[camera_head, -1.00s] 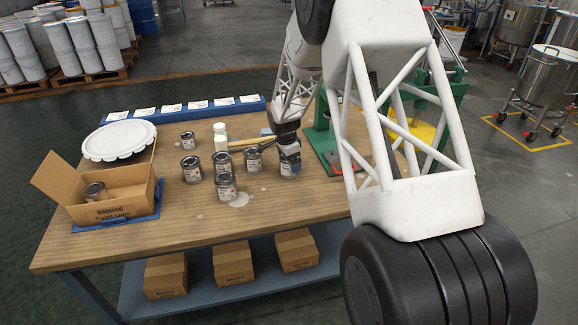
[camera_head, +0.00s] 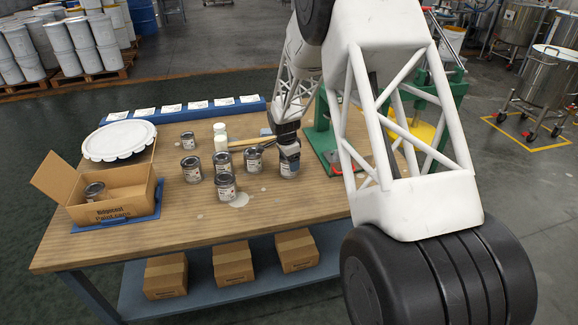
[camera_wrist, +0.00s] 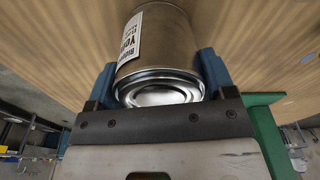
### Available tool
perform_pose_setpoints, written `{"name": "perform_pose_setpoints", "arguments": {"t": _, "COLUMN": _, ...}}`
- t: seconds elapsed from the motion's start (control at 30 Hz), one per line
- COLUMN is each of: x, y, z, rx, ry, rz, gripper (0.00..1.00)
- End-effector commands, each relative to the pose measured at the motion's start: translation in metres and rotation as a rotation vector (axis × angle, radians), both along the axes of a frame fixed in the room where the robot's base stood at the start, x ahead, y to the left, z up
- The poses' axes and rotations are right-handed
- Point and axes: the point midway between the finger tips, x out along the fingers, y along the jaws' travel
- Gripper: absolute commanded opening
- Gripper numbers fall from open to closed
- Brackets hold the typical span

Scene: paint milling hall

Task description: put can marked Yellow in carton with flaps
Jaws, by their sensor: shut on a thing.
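My gripper (camera_head: 289,155) is shut on a can (camera_head: 288,170) at the right side of the bench, in front of the green stand. In the wrist view the can (camera_wrist: 160,45) sits between the blue fingers of my gripper (camera_wrist: 157,85), its label partly reading "Ye". Its lid faces the camera. Whether it touches the bench top is hard to tell. The open carton with flaps (camera_head: 125,205) stands at the bench's left end on a blue tray, one flap raised at the left. A can (camera_head: 94,190) is inside it.
Several other cans (camera_head: 225,186) stand mid-bench, between my gripper and the carton, with a white bottle (camera_head: 220,137) and a mallet-like tool behind. A white round lid (camera_head: 119,140) lies behind the carton. A green stand (camera_head: 322,140) is close on the right.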

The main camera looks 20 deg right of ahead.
Motion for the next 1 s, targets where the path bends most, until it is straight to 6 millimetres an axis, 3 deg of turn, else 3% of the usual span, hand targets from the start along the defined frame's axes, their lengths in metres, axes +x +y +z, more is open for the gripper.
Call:
{"name": "perform_pose_setpoints", "arguments": {"t": 0.37, "x": 0.001, "y": 0.000, "z": 0.006, "rx": 0.000, "ry": -0.002, "rz": 0.000, "gripper": 0.37}}
{"name": "perform_pose_setpoints", "arguments": {"t": 0.67, "x": 0.001, "y": 0.000, "z": 0.035, "rx": 0.000, "ry": -0.003, "rz": -0.001, "gripper": 0.37}}
{"name": "perform_pose_setpoints", "arguments": {"t": 1.0, "x": -0.044, "y": 0.003, "z": 0.041, "rx": 0.000, "ry": -0.001, "rz": 0.000, "gripper": 0.37}}
